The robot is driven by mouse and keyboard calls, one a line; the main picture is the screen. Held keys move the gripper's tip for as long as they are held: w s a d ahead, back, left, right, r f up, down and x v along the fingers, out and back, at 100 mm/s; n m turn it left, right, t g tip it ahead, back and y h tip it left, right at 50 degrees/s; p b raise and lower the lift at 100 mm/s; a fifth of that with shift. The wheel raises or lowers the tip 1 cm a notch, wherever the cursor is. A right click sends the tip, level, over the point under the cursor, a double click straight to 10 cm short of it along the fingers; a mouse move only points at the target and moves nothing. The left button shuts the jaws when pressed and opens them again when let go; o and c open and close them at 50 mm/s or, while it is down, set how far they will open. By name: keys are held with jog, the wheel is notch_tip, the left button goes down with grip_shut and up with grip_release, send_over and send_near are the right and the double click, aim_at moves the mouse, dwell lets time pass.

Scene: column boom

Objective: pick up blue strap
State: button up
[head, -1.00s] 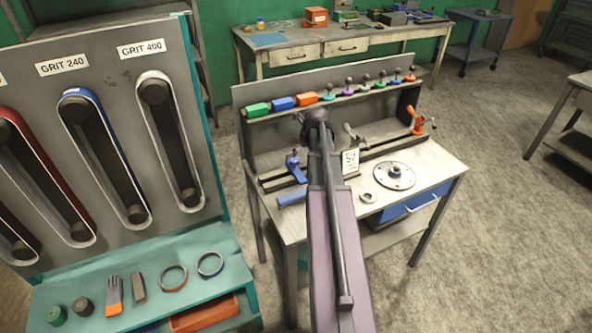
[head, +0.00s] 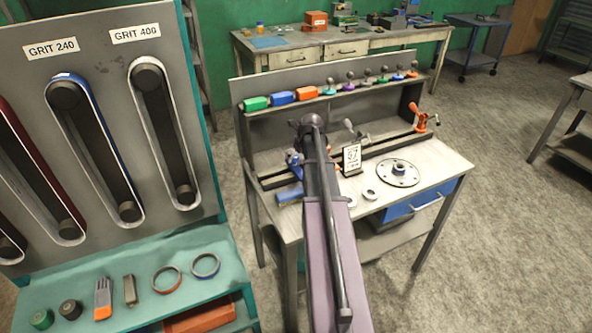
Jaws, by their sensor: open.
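A ring-shaped band with a blue edge (head: 205,265) lies flat on the teal shelf at the lower left. A similar band with a red edge (head: 167,279) lies just left of it. A larger blue-edged belt (head: 95,150) hangs around two dark rollers on the grey panel, under the GRIT 240 label. I cannot tell for sure which of the blue ones is the strap. My arm reaches forward over the workbench, well to the right of all of these. My gripper does not show; the arm seems to hide it.
The grey panel (head: 180,60) stands upright behind the teal shelf (head: 215,300). A brush (head: 103,299) and a small block (head: 130,290) lie left of the bands. The workbench (head: 445,170) holds a rail, a numbered card (head: 352,158) and a round flange (head: 398,173).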

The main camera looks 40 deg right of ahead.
aim_at(296, 161)
jog(key=shift+w+f, duration=0.15)
jog(key=shift+f, duration=0.15)
jog(key=shift+b+x, duration=2.5)
jog(key=shift+x, duration=0.05)
grip_shut()
